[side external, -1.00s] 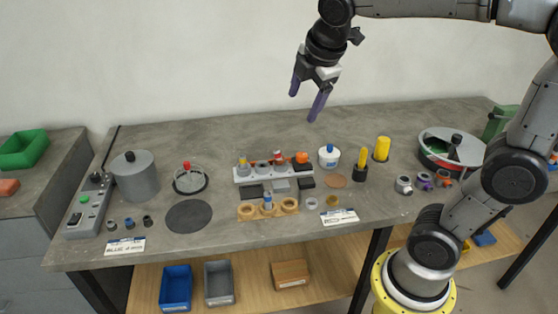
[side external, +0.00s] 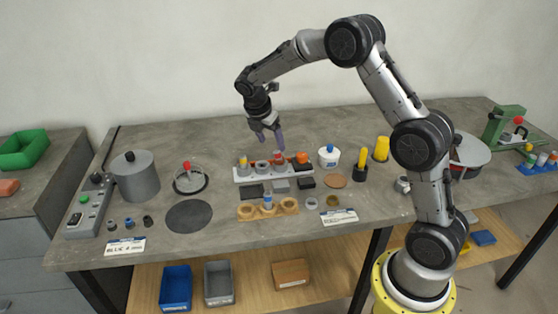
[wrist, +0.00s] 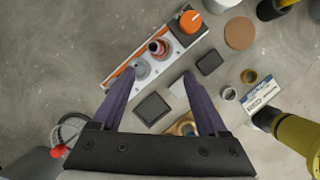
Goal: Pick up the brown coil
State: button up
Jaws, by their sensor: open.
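A small brown ring (side external: 332,201), which looks like the brown coil, lies flat near the table's front edge, behind a printed white label (side external: 339,217). It also shows in the wrist view (wrist: 249,76), right of my fingers, beside a similar grey ring (wrist: 229,94). My gripper (side external: 270,141) is open and empty, with its purple fingers pointing down above the white rack. In the wrist view my gripper (wrist: 158,75) has its fingers spread wide, apart from the brown ring.
A white rack (side external: 239,178) with several colored-top parts stands mid-table. Dark square blocks and a wooden holder (side external: 248,212) are in front of it. A flat brown disc (side external: 335,181), a blue-capped white jar (side external: 329,157) and yellow-handled tools stand to the right. A grey pot (side external: 136,180) is at left.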

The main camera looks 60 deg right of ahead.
aim_at(277, 155)
jog(key=shift+w+d+x, duration=0.1)
jog(key=shift+d+x, duration=0.1)
jog(key=shift+x, duration=2.1)
jog(key=shift+w+d+x, duration=0.1)
jog(key=shift+d+x, duration=0.1)
jog(key=shift+x, duration=2.1)
jog(key=shift+r, duration=0.25)
grip_shut()
